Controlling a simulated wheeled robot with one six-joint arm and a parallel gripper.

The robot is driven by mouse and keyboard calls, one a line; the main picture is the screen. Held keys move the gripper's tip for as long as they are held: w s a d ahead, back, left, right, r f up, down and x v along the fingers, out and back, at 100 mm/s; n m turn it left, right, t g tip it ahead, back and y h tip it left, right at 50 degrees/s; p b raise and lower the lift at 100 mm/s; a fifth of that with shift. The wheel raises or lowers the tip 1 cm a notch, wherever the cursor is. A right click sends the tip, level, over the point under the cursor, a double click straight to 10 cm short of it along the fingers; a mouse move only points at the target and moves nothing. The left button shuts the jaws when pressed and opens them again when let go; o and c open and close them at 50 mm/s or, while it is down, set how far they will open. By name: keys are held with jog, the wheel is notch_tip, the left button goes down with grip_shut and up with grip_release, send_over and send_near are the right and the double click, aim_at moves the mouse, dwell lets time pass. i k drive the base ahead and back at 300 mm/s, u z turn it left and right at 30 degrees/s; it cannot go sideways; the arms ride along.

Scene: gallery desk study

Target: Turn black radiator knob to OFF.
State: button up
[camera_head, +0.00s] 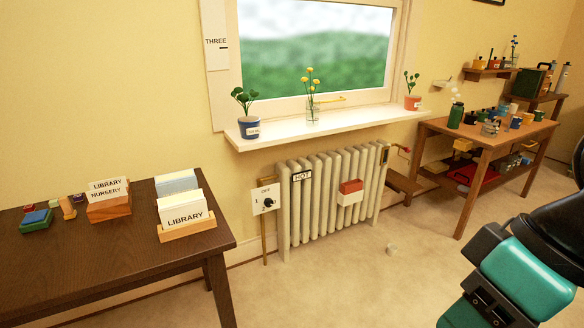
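The black radiator knob (268,202) sits on a white dial plate (259,209) at the left end of the cream radiator (296,220). The plate reads OFF at its top, with a 1 at the left and another mark lower down. The knob is too small for me to tell which mark it points at. A "HOT" label (302,176) is on the radiator's upper left. My teal and black arm shows at the lower right, well away from the knob. My gripper's fingers are not in view.
A dark desk (110,262) with card boxes stands at the left, its corner near the knob. A windowsill (350,118) with plants overhangs the radiator. A red and white box (350,198) is on the radiator's front. A wooden table (481,143) stands at right. Floor ahead is mostly clear.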

aim_at(268, 203)
jog(key=i, duration=2.35)
jog(key=u, duration=0.05)
